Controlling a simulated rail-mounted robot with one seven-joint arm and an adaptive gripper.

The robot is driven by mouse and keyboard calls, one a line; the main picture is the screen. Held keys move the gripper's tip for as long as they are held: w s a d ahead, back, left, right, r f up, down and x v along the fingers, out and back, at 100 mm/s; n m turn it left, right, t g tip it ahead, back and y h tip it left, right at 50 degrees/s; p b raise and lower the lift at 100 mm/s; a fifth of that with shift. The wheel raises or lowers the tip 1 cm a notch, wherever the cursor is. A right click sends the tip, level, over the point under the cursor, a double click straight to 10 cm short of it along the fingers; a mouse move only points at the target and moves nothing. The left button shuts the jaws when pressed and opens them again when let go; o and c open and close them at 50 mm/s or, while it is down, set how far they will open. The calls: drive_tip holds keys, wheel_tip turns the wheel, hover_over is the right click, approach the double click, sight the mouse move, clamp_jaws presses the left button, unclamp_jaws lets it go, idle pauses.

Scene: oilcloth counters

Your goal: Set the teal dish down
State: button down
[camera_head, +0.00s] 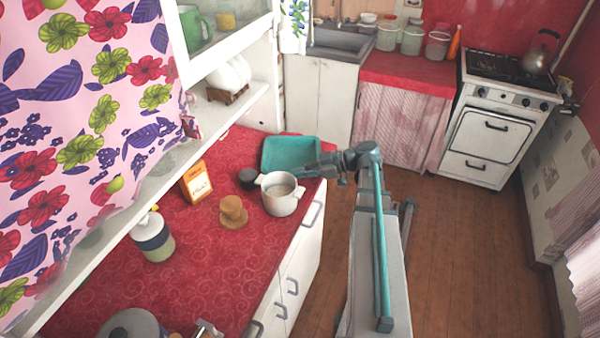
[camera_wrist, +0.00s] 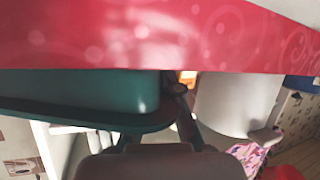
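The teal dish (camera_head: 289,152) is a rectangular tray, level and open side up, at the far right end of the red counter. My gripper (camera_head: 309,168) reaches it from the right and is shut on its near right edge. In the wrist view, which is upside down, the dish (camera_wrist: 90,95) fills the left, with a finger of my gripper (camera_wrist: 172,88) against its end wall.
A white pot (camera_head: 282,196) stands close in front of the dish, and it also shows in the wrist view (camera_wrist: 237,102). A dark round item (camera_head: 248,178), an orange box (camera_head: 196,183) and a brown hat-shaped item (camera_head: 233,212) stand nearby. The red counter (camera_head: 215,270) is clear nearer the front.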

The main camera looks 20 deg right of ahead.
drive_tip(key=c, duration=1.3)
unclamp_jaws()
drive_tip(key=shift+r+p, duration=0.2)
drive_tip(key=shift+p, duration=0.2)
drive_tip(key=shift+b+v, duration=2.4)
drive_tip(key=shift+v, duration=3.55)
drive_tip(key=shift+f, duration=0.1)
